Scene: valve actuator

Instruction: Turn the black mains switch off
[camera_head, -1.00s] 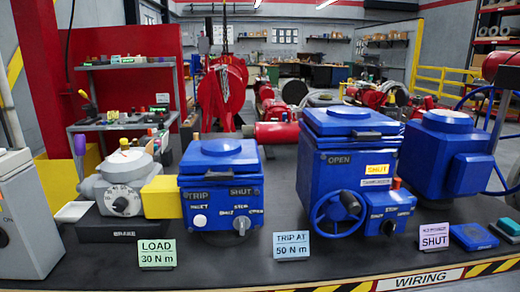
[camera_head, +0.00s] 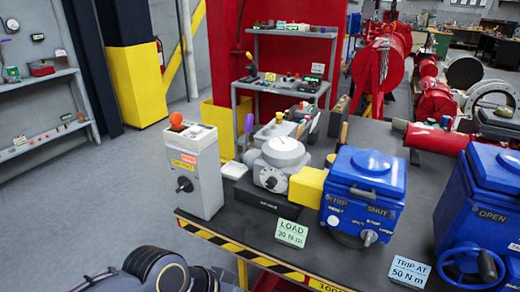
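A light grey cabinet (camera_head: 204,180) stands at the left end of the bench. A black rotary switch (camera_head: 184,185) sits on its front face, below a small orange label (camera_head: 184,163). The knob looks turned at a slant, but its exact position is too small to read. An orange-red knob (camera_head: 177,121) stands on the cabinet's top. Part of my own dark arm shows at the bottom left, below the cabinet and apart from it. Neither gripper's fingers show in the view.
A grey dial unit (camera_head: 283,155) with a yellow block and a blue actuator (camera_head: 362,190) stand right of the cabinet. A green LOAD sign (camera_head: 291,233) stands near the bench's striped front edge. Open floor (camera_head: 90,200) lies left of the bench.

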